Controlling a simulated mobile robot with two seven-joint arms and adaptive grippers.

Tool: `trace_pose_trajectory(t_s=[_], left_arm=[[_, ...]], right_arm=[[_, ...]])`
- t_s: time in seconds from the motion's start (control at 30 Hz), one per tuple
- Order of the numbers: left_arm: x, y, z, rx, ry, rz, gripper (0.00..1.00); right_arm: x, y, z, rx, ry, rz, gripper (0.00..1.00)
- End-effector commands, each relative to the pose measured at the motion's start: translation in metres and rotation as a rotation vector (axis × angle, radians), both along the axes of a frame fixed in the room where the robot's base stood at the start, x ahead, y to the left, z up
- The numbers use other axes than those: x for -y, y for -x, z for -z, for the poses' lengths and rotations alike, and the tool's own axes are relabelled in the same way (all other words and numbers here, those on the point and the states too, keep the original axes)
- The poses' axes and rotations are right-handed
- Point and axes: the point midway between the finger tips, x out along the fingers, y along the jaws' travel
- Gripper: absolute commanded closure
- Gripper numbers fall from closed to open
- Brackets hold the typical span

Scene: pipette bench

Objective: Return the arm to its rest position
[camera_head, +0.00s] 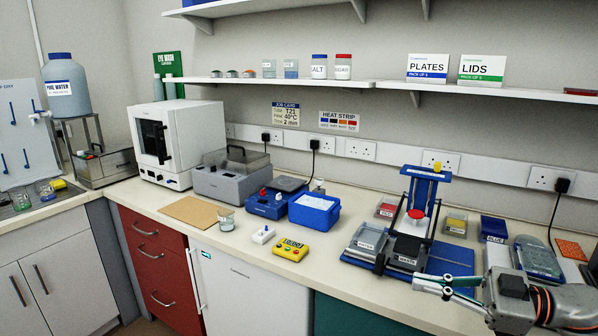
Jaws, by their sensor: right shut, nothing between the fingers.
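My right gripper (447,289) comes in from the lower right corner, in front of the blue pipette stand. Its fingers point left, are shut and hold nothing. It hangs over the front part of the bench (350,282), apart from the things on it as far as I can see. My left arm and gripper are not in view.
A blue stand (428,172) with a red knob and small labelled trays stands just behind the gripper. A yellow timer box (291,249), a blue tub (314,211) and a glass beaker (226,219) stand further left. The front bench edge left of the gripper is mostly clear.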

Motion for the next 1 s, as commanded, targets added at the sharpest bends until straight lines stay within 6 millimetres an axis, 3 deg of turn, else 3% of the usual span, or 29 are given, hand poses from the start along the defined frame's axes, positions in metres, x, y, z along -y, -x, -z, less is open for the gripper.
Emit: trace_pose_trajectory(t_s=[0.03, 0.17, 0.37, 0.5, 0.6, 0.7, 0.83, 1.0], left_arm=[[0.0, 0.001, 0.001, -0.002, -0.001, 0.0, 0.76], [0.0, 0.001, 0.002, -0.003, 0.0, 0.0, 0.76], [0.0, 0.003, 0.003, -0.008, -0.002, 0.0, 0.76], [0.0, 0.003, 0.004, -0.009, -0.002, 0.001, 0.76], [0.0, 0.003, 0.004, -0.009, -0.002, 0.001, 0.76], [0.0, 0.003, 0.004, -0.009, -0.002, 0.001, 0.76], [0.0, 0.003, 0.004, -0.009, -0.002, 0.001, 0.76], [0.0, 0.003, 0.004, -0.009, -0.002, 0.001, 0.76]], right_arm=[[-0.011, -0.002, 0.018, 0.019, -0.071, 0.053, 1.0], [-0.021, -0.01, 0.064, 0.059, -0.174, 0.248, 1.0], [-0.018, 0.004, 0.172, -0.029, -0.158, 0.604, 1.0], [-0.019, 0.043, 0.26, -0.174, -0.038, 0.795, 1.0], [-0.024, 0.079, 0.314, -0.289, 0.062, 0.872, 1.0], [-0.033, 0.116, 0.354, -0.39, 0.154, 0.907, 1.0], [-0.043, 0.151, 0.386, -0.479, 0.232, 0.915, 1.0], [-0.049, 0.169, 0.4, -0.521, 0.273, 0.912, 1.0]])
